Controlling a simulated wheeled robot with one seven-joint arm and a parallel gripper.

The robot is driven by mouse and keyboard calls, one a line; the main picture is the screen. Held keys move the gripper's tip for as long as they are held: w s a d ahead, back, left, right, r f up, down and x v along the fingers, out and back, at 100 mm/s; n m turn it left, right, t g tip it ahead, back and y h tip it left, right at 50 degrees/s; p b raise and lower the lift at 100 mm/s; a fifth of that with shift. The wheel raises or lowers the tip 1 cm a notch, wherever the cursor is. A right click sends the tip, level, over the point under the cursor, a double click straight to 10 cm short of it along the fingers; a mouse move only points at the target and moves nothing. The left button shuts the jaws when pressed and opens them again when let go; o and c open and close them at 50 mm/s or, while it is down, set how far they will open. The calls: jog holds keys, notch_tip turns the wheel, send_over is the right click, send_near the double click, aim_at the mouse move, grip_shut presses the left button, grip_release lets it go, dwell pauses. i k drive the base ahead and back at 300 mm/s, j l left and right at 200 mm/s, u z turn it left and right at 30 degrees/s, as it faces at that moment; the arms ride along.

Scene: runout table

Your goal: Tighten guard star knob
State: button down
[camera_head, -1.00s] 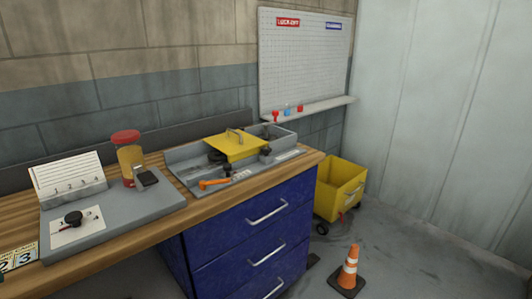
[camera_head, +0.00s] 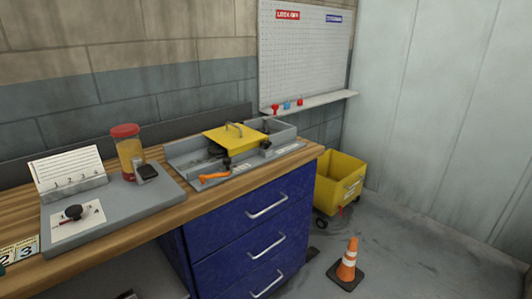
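A yellow guard plate (camera_head: 222,137) with a metal handle sits on a grey fixture (camera_head: 183,154) at the right end of the wooden bench. A small black knob (camera_head: 266,144) stands at the right of the guard. Another dark knob (camera_head: 227,163) stands in front of it, close to an orange lever (camera_head: 213,176). They are too small for me to tell which is the star knob or how tight it is. A separate black knob (camera_head: 73,212) lies on a white card on the grey board at left. My gripper is not in view.
Blue drawers (camera_head: 225,240) stand under the bench. A yellow wheeled bin (camera_head: 338,182) and an orange cone (camera_head: 347,262) occupy the floor at right.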

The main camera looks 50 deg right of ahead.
aim_at(265, 144)
jog(key=l+u, duration=0.1)
jog(key=l, duration=0.35)
jog(key=k+l, duration=0.1)
jog(key=l, duration=0.4)
jog(key=l+u, duration=0.15)
jog(key=l, duration=0.3)
jog(key=k+l+u, duration=0.1)
jog(key=l, duration=0.35)
jog(key=k+l+u, duration=0.1)
jog(key=l, duration=0.35)
jog(key=k+l, duration=0.15)
jog(key=l, duration=0.3)
jog(key=k+l+u, duration=0.15)
jog(key=l, duration=0.3)
